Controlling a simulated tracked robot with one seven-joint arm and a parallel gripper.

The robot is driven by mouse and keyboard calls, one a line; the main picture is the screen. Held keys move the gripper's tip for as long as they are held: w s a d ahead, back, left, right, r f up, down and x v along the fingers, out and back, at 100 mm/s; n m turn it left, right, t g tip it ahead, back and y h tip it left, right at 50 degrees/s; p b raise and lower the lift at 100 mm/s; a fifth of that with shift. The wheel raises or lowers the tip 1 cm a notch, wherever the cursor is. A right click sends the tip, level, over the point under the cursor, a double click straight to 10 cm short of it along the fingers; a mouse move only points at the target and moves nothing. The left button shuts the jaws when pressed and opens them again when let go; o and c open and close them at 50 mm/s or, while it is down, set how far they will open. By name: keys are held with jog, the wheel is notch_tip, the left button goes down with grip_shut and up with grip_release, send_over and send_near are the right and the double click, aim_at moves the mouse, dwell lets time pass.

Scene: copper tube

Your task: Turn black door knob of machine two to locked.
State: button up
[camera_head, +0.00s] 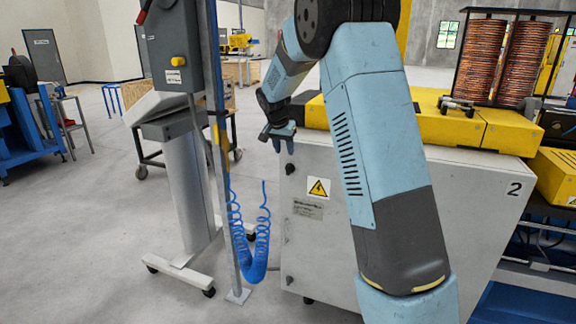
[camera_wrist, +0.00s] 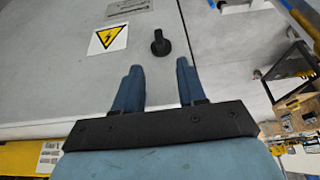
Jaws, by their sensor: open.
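Machine two is a light grey cabinet (camera_head: 420,180) marked "2", with a yellow top. A black door knob (camera_head: 289,169) sits near the upper left edge of its door, left of the yellow warning sign (camera_head: 318,187). In the wrist view the knob (camera_wrist: 160,43) stands out from the grey door, beyond the fingertips and roughly between their lines. My gripper (camera_head: 282,146) is just above the knob in the head view. In the wrist view its two blue fingers (camera_wrist: 158,75) are apart, with nothing between them. The knob's lock marking cannot be made out.
A grey control stand (camera_head: 180,150) and a thin metal post (camera_head: 222,170) with a coiled blue hose (camera_head: 257,262) stand left of the cabinet. Copper coils (camera_head: 500,60) stand behind it.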

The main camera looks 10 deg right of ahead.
aim_at(288, 166)
jog(key=x, duration=0.8)
jog(key=shift+d+f, duration=0.1)
jog(key=shift+f, duration=0.25)
jog(key=shift+c, duration=0.4)
